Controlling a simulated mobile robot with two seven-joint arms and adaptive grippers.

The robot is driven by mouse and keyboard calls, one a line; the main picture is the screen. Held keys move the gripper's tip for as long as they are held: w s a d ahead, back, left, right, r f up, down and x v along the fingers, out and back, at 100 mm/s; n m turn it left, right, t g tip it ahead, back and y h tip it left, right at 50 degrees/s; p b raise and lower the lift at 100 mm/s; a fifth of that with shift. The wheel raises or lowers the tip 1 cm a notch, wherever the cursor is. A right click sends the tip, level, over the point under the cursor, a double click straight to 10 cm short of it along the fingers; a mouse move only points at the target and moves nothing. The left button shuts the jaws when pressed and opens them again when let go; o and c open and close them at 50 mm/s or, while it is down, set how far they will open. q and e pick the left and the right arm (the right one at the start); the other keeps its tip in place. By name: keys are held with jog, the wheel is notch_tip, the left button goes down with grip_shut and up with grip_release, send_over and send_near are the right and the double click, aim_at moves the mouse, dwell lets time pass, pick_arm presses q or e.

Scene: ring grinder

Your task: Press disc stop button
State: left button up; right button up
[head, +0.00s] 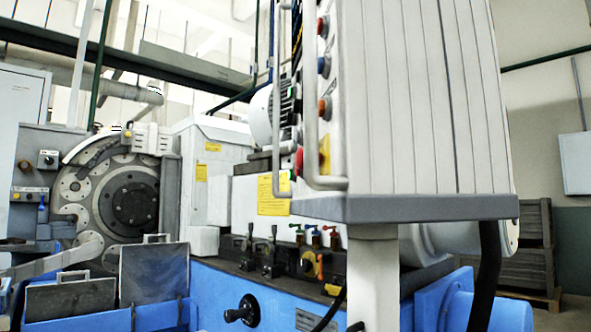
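A tall grey control cabinet (418,120) fills the centre right. Its button face is turned to the left and shows nearly edge-on. Down that face are a red button (322,27), a blue button (323,66), an orange-red button (324,108) and a button on a yellow base (325,155). Labels cannot be read at this angle, so I cannot tell which one is the disc stop button. Other red knobs show at the face's left edge, partly behind a vertical grey handle rail (310,100). Neither of my grippers is in view.
A blue machine bed (225,300) runs below, with a row of levers and coloured valves (315,235) under the cabinet. A large round grinding disc (130,205) stands at left. A grey post (373,280) supports the cabinet. A wooden pallet with stacked grey boxes (530,250) stands behind right.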

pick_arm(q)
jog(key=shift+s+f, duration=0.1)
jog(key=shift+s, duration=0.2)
